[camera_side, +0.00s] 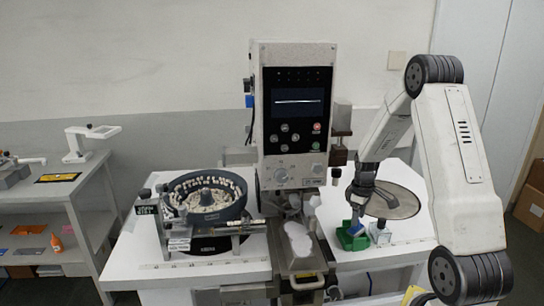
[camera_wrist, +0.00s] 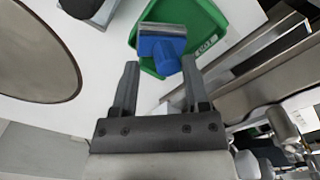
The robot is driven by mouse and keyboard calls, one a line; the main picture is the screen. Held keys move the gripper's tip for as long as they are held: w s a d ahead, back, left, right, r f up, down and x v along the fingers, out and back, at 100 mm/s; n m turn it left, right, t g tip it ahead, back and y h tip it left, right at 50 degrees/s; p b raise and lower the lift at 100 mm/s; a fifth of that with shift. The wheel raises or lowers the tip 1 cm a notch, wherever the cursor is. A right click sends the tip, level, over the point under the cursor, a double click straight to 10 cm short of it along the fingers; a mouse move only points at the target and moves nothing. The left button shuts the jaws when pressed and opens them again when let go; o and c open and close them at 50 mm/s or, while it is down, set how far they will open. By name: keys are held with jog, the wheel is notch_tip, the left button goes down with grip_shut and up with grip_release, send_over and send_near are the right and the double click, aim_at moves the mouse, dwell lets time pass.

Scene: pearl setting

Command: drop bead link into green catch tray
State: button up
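My gripper (camera_wrist: 160,64) is open, its two dark fingers spread apart. A blue piece with a grey metal-looking end, which looks like the bead link (camera_wrist: 165,55), lies just past the fingertips in the wrist view. A gap shows between it and the left finger; the right fingertip is very close to it. It overlaps the green catch tray (camera_wrist: 205,28); whether it rests in the tray or hangs over it I cannot tell. In the side view my gripper (camera_side: 358,208) is above the green tray (camera_side: 344,240), with blue showing at both places.
A small clear box (camera_side: 380,234) stands right of the tray, and a round grey disc (camera_side: 402,203) lies behind it. The setting machine (camera_side: 295,130) rises close to the left. A round bowl feeder (camera_side: 228,212) with white pieces stands further left.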

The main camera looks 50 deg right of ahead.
jog(key=shift+o, duration=0.4)
jog(key=shift+r, duration=0.1)
jog(key=shift+r, duration=3.85)
